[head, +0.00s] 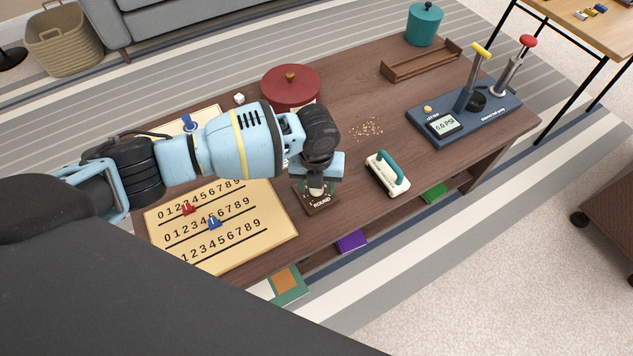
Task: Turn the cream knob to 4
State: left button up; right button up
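My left gripper (317,188) points down over a small dark brown block marked "ROUND" (320,204) near the table's front edge. Pale marks show on the block's top around the fingertips. The gripper covers most of that top, so I cannot make out a cream knob, its pointer or the number it stands at. The fingers are too hidden to tell whether they are open or shut on something. My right gripper is not in view.
A scoreboard (270,246) with red and blue markers lies left of the block. A white brush with teal handle (388,173) stands close on the right. Beyond are a red lidded pot (291,85), crumbs (367,128) and a blue gauge device with levers (463,120).

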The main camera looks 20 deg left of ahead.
pick_arm(q)
notch_tip(320, 180, up, 6)
jog(key=shift+w+r+p, duration=0.1)
jog(key=shift+r+p, duration=0.1)
jog(key=shift+p, duration=0.75)
jog(key=shift+r, duration=0.75)
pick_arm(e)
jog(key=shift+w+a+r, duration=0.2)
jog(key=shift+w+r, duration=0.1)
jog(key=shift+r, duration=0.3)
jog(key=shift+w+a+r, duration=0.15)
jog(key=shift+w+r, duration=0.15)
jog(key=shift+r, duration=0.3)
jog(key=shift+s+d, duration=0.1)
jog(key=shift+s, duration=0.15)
